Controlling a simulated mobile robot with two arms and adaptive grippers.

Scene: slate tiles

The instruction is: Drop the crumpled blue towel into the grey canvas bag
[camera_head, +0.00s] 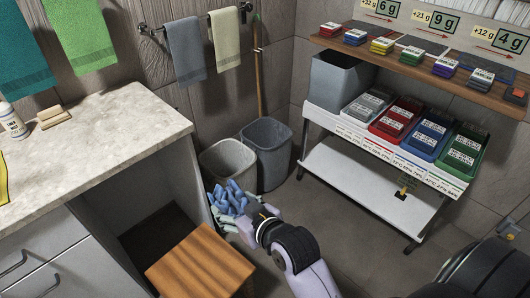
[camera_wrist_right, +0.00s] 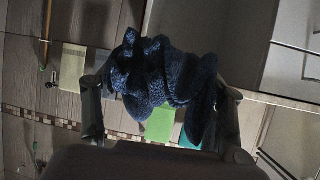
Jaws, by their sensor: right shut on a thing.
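The crumpled blue towel (camera_head: 228,196) is held in my right gripper (camera_head: 243,215), which is shut on it. In the wrist view the towel (camera_wrist_right: 165,75) bunches up dark blue between the two fingers (camera_wrist_right: 160,112). In the head view, towel and gripper are in front of and overlap the lower part of a pale beige-grey bin (camera_head: 232,157). A darker grey open container (camera_head: 268,150) stands beside it to the right, against the wall, and looks like the grey canvas bag. Its material is hard to tell. My left gripper is not in view.
A pale counter (camera_head: 95,140) stands at left, with a wooden stool (camera_head: 200,268) below its edge. A white rack (camera_head: 370,185) with colored bins is at right. Towels hang on the wall, and a broom handle (camera_head: 259,80) rises behind the containers. Open floor (camera_head: 350,245) lies between.

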